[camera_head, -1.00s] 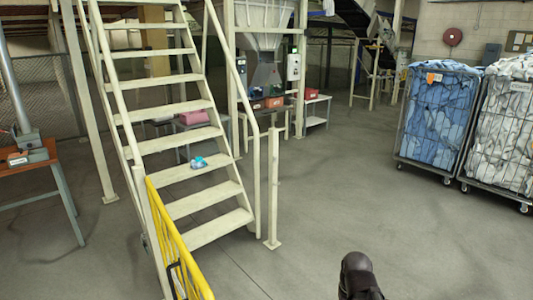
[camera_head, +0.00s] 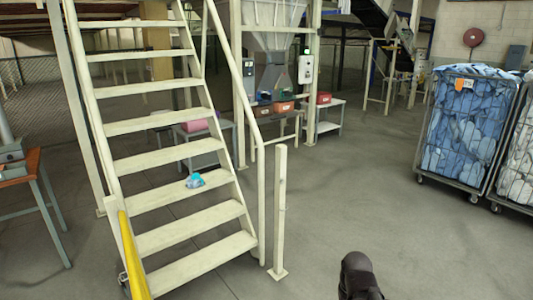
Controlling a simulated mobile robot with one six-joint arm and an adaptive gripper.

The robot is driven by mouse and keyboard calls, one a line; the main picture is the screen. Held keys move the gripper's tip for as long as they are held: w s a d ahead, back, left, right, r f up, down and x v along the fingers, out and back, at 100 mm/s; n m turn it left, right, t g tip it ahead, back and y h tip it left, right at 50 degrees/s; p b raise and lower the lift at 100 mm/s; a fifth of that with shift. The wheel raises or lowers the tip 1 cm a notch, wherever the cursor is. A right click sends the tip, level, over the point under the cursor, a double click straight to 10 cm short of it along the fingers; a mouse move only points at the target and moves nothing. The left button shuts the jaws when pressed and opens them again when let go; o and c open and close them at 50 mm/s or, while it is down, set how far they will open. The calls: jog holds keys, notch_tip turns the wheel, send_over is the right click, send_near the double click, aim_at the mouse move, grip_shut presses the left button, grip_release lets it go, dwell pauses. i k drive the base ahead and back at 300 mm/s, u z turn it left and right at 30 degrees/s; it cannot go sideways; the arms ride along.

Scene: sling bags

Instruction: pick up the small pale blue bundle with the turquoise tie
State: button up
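The small pale blue bundle with the turquoise tie (camera_head: 194,181) lies on a tread of the cream metal staircase (camera_head: 165,159), toward the tread's right side. It is small in view, so the tie's detail is hard to make out. A dark rounded part of my own arm (camera_head: 357,274) shows at the bottom edge, right of centre, well apart from the bundle. My gripper's fingers are not visible.
A yellow rail (camera_head: 136,258) runs along the stair's lower left. A cream post (camera_head: 280,210) stands right of the stairs. A blue laundry cage (camera_head: 466,126) stands at the right. An orange-topped table (camera_head: 20,172) is at the left. Grey floor (camera_head: 350,200) is clear between post and cage.

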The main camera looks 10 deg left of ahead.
aim_at(194, 181)
jog(key=u, duration=0.25)
jog(key=i, duration=1.9)
jog(key=u, duration=0.5)
jog(key=i, duration=1.6)
jog(key=u, duration=0.15)
